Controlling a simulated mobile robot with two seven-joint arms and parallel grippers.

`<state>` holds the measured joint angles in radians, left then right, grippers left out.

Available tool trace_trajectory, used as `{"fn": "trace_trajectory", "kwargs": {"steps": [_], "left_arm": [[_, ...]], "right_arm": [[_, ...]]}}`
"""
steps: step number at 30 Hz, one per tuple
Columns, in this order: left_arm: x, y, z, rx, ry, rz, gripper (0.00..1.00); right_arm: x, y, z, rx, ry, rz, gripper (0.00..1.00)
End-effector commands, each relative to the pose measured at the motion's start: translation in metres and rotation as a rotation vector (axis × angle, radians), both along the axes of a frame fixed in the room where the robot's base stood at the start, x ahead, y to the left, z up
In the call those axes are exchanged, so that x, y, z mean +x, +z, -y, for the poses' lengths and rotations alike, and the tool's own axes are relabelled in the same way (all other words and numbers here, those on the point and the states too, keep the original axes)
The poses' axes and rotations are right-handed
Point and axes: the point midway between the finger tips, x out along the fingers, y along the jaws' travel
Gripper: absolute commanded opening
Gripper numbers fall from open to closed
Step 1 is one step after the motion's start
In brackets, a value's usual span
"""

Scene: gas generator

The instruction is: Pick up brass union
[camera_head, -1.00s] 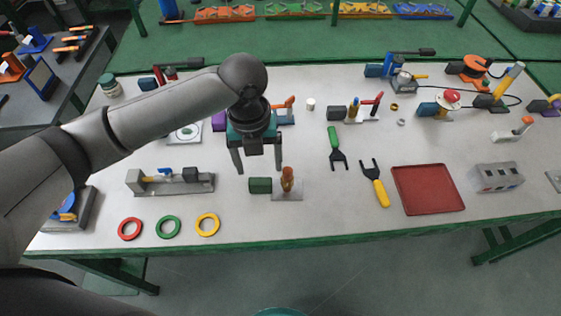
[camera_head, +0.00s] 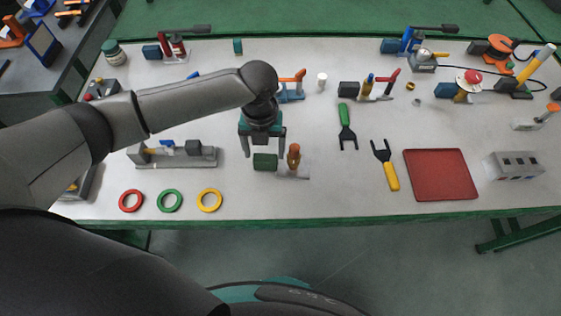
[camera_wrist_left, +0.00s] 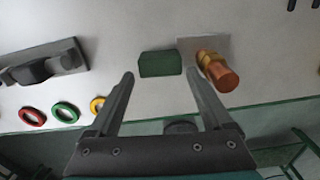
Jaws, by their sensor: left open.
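A copper-coloured cylinder with a brass-coloured collar (camera_head: 294,156), which looks like the brass union, stands on a small grey plate (camera_head: 302,172) beside a green block (camera_head: 265,162). In the left wrist view the brass collar (camera_wrist_left: 208,58) shows around the copper piece (camera_wrist_left: 222,74), right of the green block (camera_wrist_left: 160,64). My left gripper (camera_head: 263,153) is open and empty, pointing down by the green block, with the copper piece just right of its right finger. It also shows in the wrist view (camera_wrist_left: 160,73). My right gripper is not in view.
Red (camera_head: 131,201), green (camera_head: 170,201) and yellow (camera_head: 209,200) rings lie front left. A grey rail fixture (camera_head: 180,163) is left of the gripper. A green-handled tool (camera_head: 345,118), a yellow-handled tool (camera_head: 389,175) and a red tray (camera_head: 440,180) lie to the right.

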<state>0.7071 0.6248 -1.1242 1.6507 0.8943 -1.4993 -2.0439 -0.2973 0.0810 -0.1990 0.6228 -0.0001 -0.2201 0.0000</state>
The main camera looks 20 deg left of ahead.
Motion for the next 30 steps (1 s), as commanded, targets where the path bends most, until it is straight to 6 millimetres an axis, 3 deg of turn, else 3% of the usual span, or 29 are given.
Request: {"fn": "trace_trajectory", "kwargs": {"steps": [7, 17, 30], "left_arm": [[0.002, -0.038, 0.000, 0.001, 0.000, -0.002, 0.84], [0.002, -0.043, 0.000, 0.001, -0.001, 0.000, 0.83], [0.002, -0.042, -0.001, 0.001, 0.000, 0.000, 0.33]], "right_arm": [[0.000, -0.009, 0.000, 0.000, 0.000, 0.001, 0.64], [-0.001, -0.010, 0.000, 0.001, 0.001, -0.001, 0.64], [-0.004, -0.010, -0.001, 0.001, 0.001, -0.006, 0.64]]}}
